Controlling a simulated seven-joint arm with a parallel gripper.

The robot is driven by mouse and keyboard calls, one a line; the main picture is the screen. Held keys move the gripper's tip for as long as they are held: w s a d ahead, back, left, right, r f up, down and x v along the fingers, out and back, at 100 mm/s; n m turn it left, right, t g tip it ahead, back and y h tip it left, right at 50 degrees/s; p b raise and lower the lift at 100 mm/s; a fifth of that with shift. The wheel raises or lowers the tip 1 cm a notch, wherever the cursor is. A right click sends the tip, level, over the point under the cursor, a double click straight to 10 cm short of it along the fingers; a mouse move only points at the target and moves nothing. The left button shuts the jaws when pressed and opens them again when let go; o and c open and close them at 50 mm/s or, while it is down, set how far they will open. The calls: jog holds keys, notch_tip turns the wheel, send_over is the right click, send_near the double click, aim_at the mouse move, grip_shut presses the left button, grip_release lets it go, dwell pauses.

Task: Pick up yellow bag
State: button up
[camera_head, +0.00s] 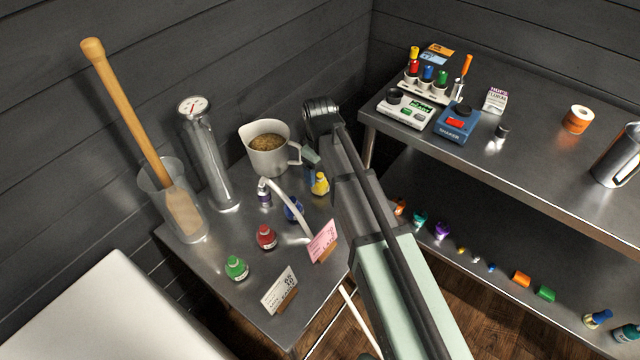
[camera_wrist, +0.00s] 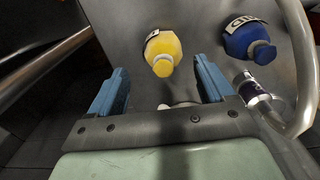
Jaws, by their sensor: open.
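The yellow bag (camera_head: 320,185) is a small rounded pouch with a narrow knob on top and a dark-lettered label. It stands on the metal table (camera_head: 207,275), right of the measuring jug. In the wrist view the yellow bag (camera_wrist: 163,52) is just beyond and between my fingertips, untouched. My gripper (camera_wrist: 160,88) is open, with two blue fingers spread and nothing between them. In the head view part of my gripper (camera_head: 312,160) shows beside the jug, close to the yellow bag; my arm hides the rest.
A blue bag (camera_head: 293,209) and a small silver-purple bottle (camera_head: 264,194) stand near the yellow bag, with a pale curved tube (camera_head: 290,205) by them. The jug (camera_head: 266,150) is close on the left. Red (camera_head: 266,238) and green bags (camera_head: 236,268) stand nearer the front.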

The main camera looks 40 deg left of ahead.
aim_at(319, 182)
jog(key=shift+s+a+f, duration=0.1)
jog(key=shift+s+f, duration=0.05)
jog(key=shift+f, duration=2.85)
jog(key=c, duration=1.2)
jog(key=shift+o, duration=0.2)
jog(key=shift+r, duration=0.15)
